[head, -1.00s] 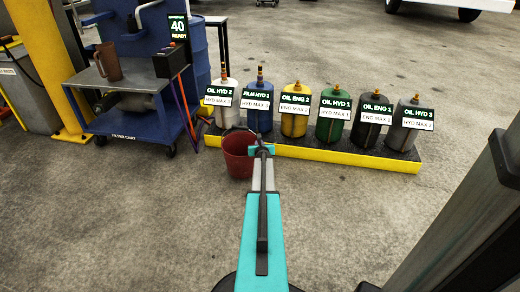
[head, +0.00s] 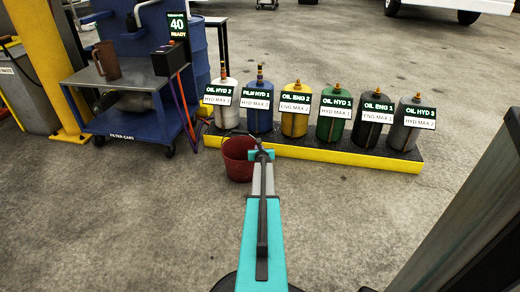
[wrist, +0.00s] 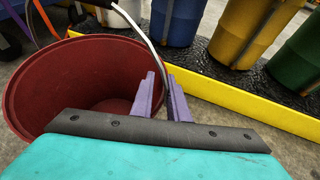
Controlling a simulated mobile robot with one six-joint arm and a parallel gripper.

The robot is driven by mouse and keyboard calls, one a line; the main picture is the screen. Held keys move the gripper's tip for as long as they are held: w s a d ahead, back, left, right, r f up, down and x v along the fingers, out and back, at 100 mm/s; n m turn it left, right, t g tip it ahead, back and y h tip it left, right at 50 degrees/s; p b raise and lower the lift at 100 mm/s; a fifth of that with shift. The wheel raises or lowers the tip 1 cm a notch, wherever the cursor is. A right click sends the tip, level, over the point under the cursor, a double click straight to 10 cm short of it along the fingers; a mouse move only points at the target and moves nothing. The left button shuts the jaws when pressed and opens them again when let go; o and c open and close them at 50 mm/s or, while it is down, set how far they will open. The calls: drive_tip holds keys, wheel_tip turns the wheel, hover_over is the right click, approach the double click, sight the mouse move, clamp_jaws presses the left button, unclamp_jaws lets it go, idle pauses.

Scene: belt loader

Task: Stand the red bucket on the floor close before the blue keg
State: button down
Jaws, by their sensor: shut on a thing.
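The red bucket (head: 238,161) looks upright, in front of the yellow-edged rack, left of my gripper. I cannot tell whether its base touches the floor. In the wrist view the bucket (wrist: 28,95) fills the left side, open and empty as far as I see. My gripper (head: 262,153) is shut on the bucket at its right side; its purple fingers (wrist: 165,97) are at the rim where the pale handle comes down. The exact grip is partly hidden. The blue keg (head: 260,119) stands on the rack just behind the bucket and slightly right; it also shows in the wrist view (wrist: 174,20).
The rack's yellow front edge (head: 340,157) runs right behind the bucket. A white keg (head: 227,118) and a yellow keg (head: 294,124) flank the blue one; more stand rightward. A blue cart (head: 125,120) is at left. The floor in front is clear.

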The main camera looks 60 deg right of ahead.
drive_tip(key=shift+f, duration=0.15)
drive_tip(key=c, duration=1.7)
unclamp_jaws()
drive_tip(key=shift+r, duration=0.2)
drive_tip(key=shift+p+v, duration=0.65)
drive_tip(key=shift+v, duration=5.35)
